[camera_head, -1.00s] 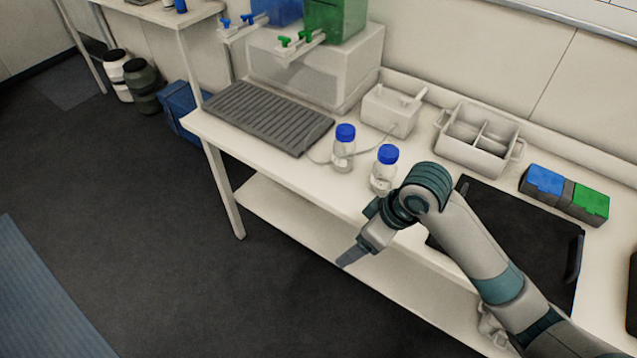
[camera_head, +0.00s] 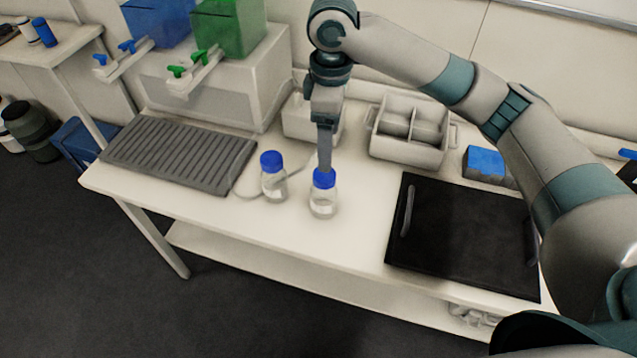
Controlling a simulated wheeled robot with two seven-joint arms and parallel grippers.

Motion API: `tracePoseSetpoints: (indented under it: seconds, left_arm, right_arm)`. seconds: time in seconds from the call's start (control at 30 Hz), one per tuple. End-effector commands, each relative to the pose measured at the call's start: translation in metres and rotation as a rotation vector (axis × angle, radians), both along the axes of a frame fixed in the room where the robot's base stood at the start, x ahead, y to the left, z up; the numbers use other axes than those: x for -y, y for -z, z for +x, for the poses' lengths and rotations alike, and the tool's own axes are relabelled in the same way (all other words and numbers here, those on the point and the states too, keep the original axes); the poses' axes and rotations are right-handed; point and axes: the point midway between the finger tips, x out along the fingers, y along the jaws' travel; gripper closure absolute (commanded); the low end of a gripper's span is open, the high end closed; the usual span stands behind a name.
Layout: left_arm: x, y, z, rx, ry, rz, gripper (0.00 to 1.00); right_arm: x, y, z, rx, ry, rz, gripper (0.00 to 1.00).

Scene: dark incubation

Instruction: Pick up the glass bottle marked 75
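Two clear glass bottles with blue caps stand upright on the white table, the left bottle (camera_head: 273,184) and the right bottle (camera_head: 322,204). Their markings are too small to read, so I cannot tell which is marked 75. My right gripper (camera_head: 325,165) points down at the cap of the right bottle, its fingertips at or just behind the cap. The fingers are seen edge-on, so their opening does not show, and I cannot tell whether they touch the cap. My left gripper is not in view.
A black tray (camera_head: 455,270) with handles lies right of the bottles. A grey ridged mat (camera_head: 180,154) lies left. The table's front edge is clear.

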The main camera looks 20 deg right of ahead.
Motion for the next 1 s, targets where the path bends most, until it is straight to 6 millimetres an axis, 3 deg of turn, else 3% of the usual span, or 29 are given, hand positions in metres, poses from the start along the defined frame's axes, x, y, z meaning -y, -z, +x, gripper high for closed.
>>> tracePoseSetpoints:
  seconds: [0.37, 0.53, 1.0]
  left_arm:
    - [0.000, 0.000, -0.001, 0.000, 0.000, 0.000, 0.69]
    - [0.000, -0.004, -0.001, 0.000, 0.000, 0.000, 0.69]
    - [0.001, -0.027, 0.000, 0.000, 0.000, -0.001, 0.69]
  right_arm:
    - [0.000, 0.000, 0.000, -0.001, 0.001, -0.002, 0.26]
    - [0.000, 0.009, 0.000, -0.002, 0.002, -0.001, 0.26]
    - [0.001, 0.085, 0.000, -0.004, 0.003, -0.002, 0.26]
